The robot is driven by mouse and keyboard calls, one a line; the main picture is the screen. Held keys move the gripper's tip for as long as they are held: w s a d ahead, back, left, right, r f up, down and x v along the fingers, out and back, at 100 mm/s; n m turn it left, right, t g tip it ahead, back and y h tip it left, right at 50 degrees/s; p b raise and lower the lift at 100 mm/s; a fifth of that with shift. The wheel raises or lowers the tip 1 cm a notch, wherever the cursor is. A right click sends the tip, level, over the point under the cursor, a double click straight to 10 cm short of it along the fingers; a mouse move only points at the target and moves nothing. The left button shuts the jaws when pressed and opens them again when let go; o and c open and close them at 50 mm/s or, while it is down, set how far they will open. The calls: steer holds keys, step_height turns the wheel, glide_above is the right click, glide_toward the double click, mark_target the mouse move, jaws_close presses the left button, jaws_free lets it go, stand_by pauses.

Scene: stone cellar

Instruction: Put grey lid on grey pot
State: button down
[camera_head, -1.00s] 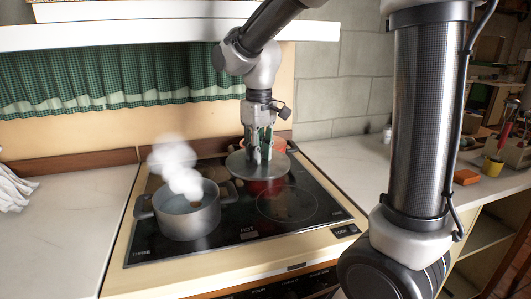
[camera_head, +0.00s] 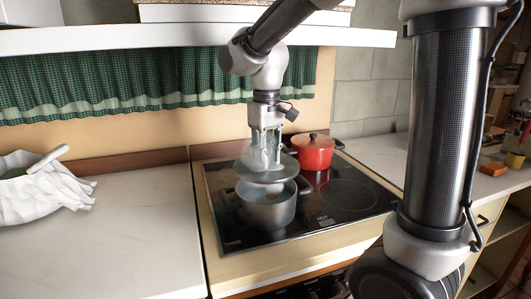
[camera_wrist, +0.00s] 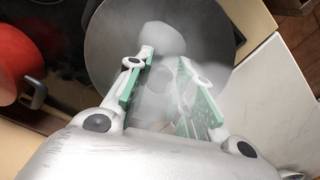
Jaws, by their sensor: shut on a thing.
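The grey pot (camera_head: 270,214) stands on the left front part of the cooktop in the head view, with its opening facing up. The grey lid (camera_head: 286,171) is a round disc held just above the pot and toward its back, with a gap at the front where the pot's inside shows. My gripper (camera_head: 265,155) is shut on the lid's knob and points down.
A red lidded pot (camera_head: 312,152) stands close by at the back right of the cooktop (camera_head: 348,198). A white bowl with a cloth (camera_head: 45,190) is on the left counter (camera_head: 120,235). A shelf (camera_head: 180,38) and green curtain (camera_head: 150,85) are behind.

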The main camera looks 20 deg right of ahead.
steer(key=shift+f, duration=2.85)
steer(key=c, duration=1.2)
jaws_free()
steer(key=shift+o, duration=0.2)
step_height(320, 180, up, 12)
